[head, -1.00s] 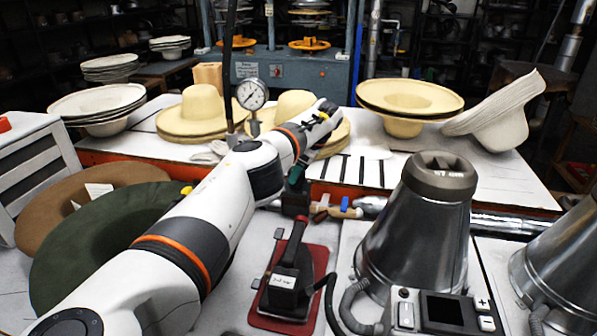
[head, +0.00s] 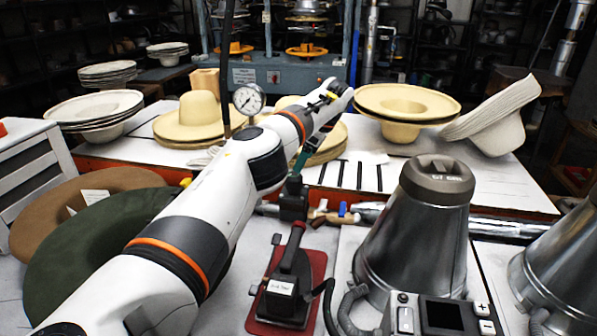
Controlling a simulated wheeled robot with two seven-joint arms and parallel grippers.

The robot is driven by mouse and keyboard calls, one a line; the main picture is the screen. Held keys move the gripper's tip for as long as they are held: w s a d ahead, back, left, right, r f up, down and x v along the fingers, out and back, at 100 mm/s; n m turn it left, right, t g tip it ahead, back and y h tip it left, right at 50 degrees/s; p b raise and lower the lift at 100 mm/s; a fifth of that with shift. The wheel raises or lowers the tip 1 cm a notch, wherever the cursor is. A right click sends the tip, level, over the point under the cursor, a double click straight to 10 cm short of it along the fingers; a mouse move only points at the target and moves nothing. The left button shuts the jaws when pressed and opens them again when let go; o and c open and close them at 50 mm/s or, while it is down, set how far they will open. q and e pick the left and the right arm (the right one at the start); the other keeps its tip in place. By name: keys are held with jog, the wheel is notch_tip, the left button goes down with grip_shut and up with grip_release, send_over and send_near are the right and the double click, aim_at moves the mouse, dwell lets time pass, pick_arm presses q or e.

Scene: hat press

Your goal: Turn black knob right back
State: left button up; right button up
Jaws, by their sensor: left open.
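My left arm crosses from the lower left to the middle, and its wrist bends down behind the pipe valves' level. My left gripper (head: 293,208) is a dark shape just above and behind the handle of the iron. It is open, but its fingertips are small and partly hidden, and I see nothing held. No black knob stands out clearly; one small dark round knob (head: 403,298) is on the control box (head: 443,314) at the lower right, well apart from the gripper. My right gripper is out of view.
The iron (head: 283,287) stands on a red pad (head: 313,268). Steel cones (head: 415,230) stand to the right. Valves with a blue handle (head: 342,209) sit on a pipe. Straw hats (head: 407,103) and a gauge (head: 249,100) are behind; felt hats (head: 95,240) lie at left.

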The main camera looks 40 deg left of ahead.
pick_arm(q)
jog(key=v, duration=0.5)
jog(key=shift+p, duration=0.4)
jog(key=shift+a+f, duration=0.1)
jog(key=shift+f, duration=0.05)
jog(key=m+t+p, duration=0.2)
jog(key=m+t, duration=0.2)
jog(key=m, duration=0.7)
send_near(294, 175)
jog(key=shift+h, duration=0.3)
jog(key=x, duration=0.7)
jog(key=p+x, duration=0.1)
jog(key=x, duration=0.3)
jog(key=shift+a, duration=0.35)
